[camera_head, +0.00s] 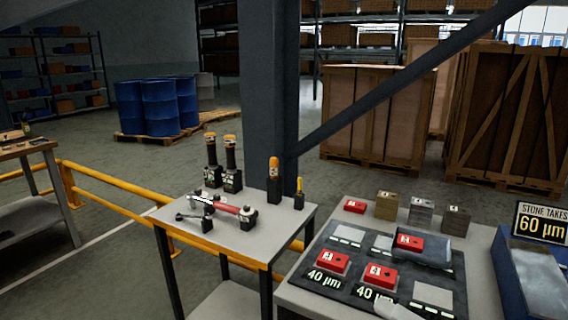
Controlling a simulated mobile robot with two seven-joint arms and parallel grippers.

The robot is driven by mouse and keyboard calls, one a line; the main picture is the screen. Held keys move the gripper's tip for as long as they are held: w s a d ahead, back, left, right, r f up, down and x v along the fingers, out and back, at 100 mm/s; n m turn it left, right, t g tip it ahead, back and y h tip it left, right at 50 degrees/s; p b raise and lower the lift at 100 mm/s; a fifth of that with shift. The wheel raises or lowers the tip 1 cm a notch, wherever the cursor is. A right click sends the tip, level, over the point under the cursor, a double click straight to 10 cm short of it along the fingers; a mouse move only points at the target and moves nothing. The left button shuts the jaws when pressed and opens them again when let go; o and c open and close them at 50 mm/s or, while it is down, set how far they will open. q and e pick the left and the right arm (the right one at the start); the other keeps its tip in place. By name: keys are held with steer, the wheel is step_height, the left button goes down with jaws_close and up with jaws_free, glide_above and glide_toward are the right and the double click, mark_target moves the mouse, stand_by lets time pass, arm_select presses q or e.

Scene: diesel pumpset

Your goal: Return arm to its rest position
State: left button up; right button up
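Neither of my grippers can be made out in the head view. A small pale shape (398,311) at the bottom edge, over the mat's front, is cut off, and I cannot tell what it is. A dark mat (318,255) lies on the right-hand table with marked pale squares. Red blocks sit on it at the left (333,262), the front middle (380,276) and the back (409,243).
Another red block (355,206) and several small blocks line the right table's back edge. A blue tray (510,285) and a "60 µm" sign (541,224) stand at right. A smaller table (180,229) holds tools. A yellow rail (120,184) and dark column (267,80) stand nearby.

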steer(key=s+d+f+m+h, duration=0.1)
steer(key=s+f+m+h, duration=0.3)
steer(key=f+m, duration=0.4)
steer(key=s+d+f+m+g+h, duration=0.1)
steer(key=s+f+m+h, duration=0.4)
steer(key=m, duration=0.4)
steer(key=s+d+f+m+h, duration=0.2)
steer(key=s+f+m+h, duration=0.2)
steer(key=f+m, duration=0.5)
steer(key=shift+s+f+g+h+p, duration=0.35)
steer(key=shift+s+f+g+h, duration=0.05)
steer(key=shift+s+f, duration=0.5)
